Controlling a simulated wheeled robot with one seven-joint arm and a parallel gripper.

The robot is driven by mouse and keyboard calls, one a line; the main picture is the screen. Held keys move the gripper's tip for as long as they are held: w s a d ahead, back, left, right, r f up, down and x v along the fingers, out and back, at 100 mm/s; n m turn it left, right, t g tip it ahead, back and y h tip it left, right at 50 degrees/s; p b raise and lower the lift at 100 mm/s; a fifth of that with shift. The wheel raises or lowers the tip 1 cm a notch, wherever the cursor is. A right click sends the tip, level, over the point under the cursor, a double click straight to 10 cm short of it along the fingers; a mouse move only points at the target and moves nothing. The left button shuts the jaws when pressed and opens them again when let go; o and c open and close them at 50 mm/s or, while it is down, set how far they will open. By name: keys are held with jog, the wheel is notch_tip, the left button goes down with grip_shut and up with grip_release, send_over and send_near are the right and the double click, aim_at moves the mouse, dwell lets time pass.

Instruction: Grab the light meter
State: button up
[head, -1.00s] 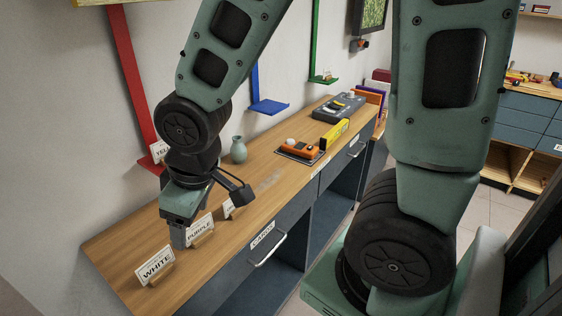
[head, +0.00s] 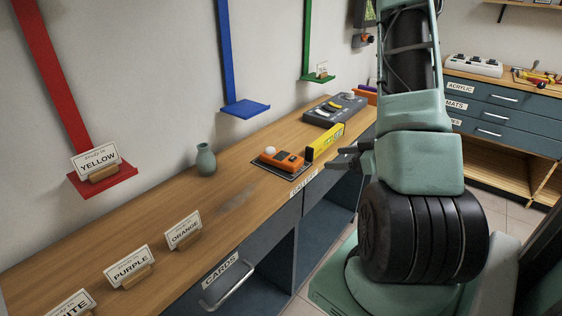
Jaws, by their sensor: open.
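The light meter (head: 288,161) is an orange device with a white dome at its left end. It lies on a dark mat (head: 265,167) on the wooden counter, near the front edge. My gripper (head: 345,158) is small and dark in this view, to the right of the meter and apart from it, by the counter's front edge. Its jaws are open and seem empty. My arm hides part of the gripper.
A yellow box-like item (head: 326,139) and a small black block (head: 309,155) stand right of the meter. A grey case (head: 335,109) lies behind. A green vase (head: 205,160) and card stands (head: 183,231) are to the left. The counter (head: 150,215) between is clear.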

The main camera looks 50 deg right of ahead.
send_near(295, 160)
jog(key=x, duration=0.4)
jog(key=shift+w+a+r+p, duration=0.1)
jog(key=shift+w+a+p, duration=0.05)
jog(key=shift+p, duration=0.15)
jog(key=shift+p+x, duration=0.35)
jog(key=shift+x, duration=2.9)
jog(key=shift+f, duration=0.2)
jog(key=c, duration=0.8)
